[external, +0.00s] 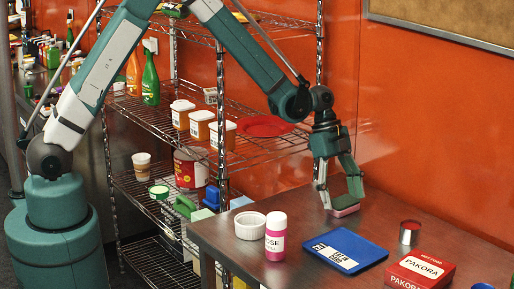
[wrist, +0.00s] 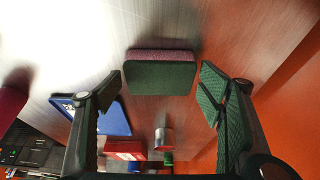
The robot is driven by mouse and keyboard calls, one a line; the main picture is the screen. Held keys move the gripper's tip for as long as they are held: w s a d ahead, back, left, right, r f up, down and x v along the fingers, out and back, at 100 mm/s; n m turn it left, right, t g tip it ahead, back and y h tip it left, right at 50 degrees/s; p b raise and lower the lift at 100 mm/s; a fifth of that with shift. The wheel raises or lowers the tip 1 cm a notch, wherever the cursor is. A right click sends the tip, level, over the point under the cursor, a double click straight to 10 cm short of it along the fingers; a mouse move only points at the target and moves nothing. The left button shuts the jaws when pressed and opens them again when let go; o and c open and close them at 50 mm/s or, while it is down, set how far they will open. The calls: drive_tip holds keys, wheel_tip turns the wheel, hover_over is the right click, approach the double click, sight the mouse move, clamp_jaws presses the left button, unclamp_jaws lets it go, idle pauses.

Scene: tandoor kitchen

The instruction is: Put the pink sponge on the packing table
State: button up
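The pink sponge (external: 345,211) is at the steel packing table (external: 215,236), near its back edge, and looks to rest on the top. In the wrist view the sponge (wrist: 160,75) shows a dark green face and a pink-purple side. My gripper (external: 339,192) is low over the table, right at the sponge. Its two fingers are spread on either side of the sponge, with small gaps showing in the wrist view. The fingers partly hide the sponge in the external view.
A wire shelf (external: 150,115) with containers stands behind left. An orange wall (external: 430,130) closes off the back.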

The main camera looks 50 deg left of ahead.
drive_tip(key=shift+r, duration=0.2)
idle(0.3)
drive_tip(key=v, duration=1.2)
drive_tip(key=shift+p, duration=0.4)
